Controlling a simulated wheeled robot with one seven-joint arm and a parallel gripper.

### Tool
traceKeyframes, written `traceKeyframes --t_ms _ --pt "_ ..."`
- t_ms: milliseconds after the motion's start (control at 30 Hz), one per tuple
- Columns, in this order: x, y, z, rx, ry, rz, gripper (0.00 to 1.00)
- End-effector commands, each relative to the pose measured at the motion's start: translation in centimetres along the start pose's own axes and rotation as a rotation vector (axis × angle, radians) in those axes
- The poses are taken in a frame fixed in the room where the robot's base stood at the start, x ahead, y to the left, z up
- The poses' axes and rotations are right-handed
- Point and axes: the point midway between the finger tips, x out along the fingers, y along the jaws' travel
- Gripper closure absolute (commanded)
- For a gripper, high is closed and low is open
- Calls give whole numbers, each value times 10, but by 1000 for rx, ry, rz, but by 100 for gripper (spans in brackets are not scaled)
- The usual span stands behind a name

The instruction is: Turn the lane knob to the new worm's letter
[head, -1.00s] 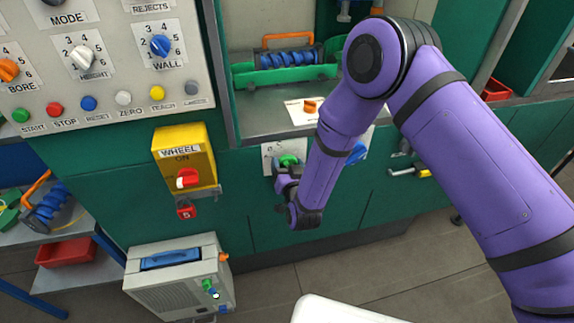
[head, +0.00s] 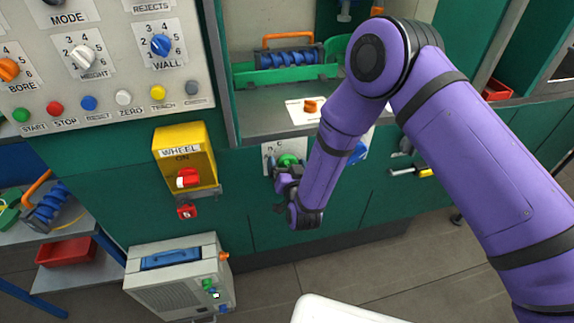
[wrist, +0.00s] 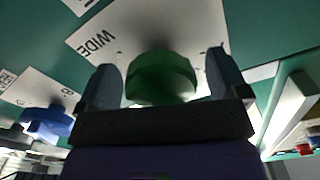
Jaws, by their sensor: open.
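A green knob (head: 287,161) on a white plate (head: 268,150) is on the green cabinet front; its lettering is mostly hidden or too small in the head view. My gripper (head: 284,168) is at this knob. In the wrist view the green knob (wrist: 161,78) sits between the two open fingers of my gripper (wrist: 162,75), with a gap on each side. The plate there reads "WIDE". A blue knob on its own plate (head: 358,150) is to the right, partly behind my arm. A blue worm (head: 286,58) lies in a green tray (head: 243,78); I see no readable letter on it.
An orange knob (head: 310,106) sits on a white card on the counter. A yellow WHEEL box (head: 168,143) with a red switch is left of my gripper. A grey control panel (head: 110,60) is upper left. A grey case (head: 150,287) stands on the floor.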

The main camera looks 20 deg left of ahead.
Motion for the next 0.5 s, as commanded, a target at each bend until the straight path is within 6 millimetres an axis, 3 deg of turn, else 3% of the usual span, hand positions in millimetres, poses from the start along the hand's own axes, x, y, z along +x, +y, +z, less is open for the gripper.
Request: traceKeyframes --t_ms 167,500 --pt "-11 0 1 0 -3 0 8" --pt "-72 0 1 0 -3 -1 8"
